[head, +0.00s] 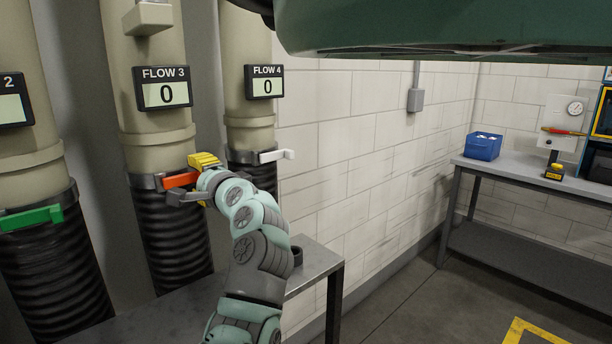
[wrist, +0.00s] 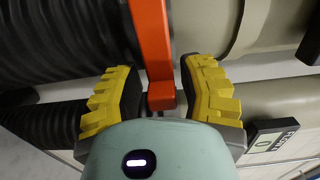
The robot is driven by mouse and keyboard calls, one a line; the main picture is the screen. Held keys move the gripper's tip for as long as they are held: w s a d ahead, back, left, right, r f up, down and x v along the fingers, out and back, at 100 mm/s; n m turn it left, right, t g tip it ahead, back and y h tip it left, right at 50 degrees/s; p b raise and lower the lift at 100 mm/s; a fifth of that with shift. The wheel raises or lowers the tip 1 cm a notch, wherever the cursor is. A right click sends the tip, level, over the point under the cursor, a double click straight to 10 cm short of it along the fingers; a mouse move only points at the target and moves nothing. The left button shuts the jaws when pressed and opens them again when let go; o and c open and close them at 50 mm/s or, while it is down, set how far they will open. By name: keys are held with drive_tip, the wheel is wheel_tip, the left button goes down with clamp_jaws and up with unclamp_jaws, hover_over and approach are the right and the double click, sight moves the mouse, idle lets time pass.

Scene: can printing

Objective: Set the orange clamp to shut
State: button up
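The orange clamp (head: 181,180) is a lever on the band around the black ribbed hose under the FLOW 3 display. My gripper (head: 204,177) is at the free right end of this lever in the head view. In the wrist view the orange clamp (wrist: 155,50) runs down from the top, and its end lies between the two yellow fingers of my gripper (wrist: 162,95). The fingers stand apart with visible gaps on both sides of the lever. Part of the band behind my gripper is hidden.
A green clamp (head: 31,218) is at the left and a white clamp (head: 277,155) is under FLOW 4. The FLOW 3 display (head: 162,88) reads 0. A grey table (head: 312,262) stands below. A workbench (head: 540,182) with a blue bin (head: 484,147) is at the right.

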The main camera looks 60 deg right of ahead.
drive_tip(key=shift+o, duration=0.9)
drive_tip(key=v, duration=1.2)
drive_tip(key=shift+s+r, duration=0.1)
drive_tip(key=shift+r, duration=0.05)
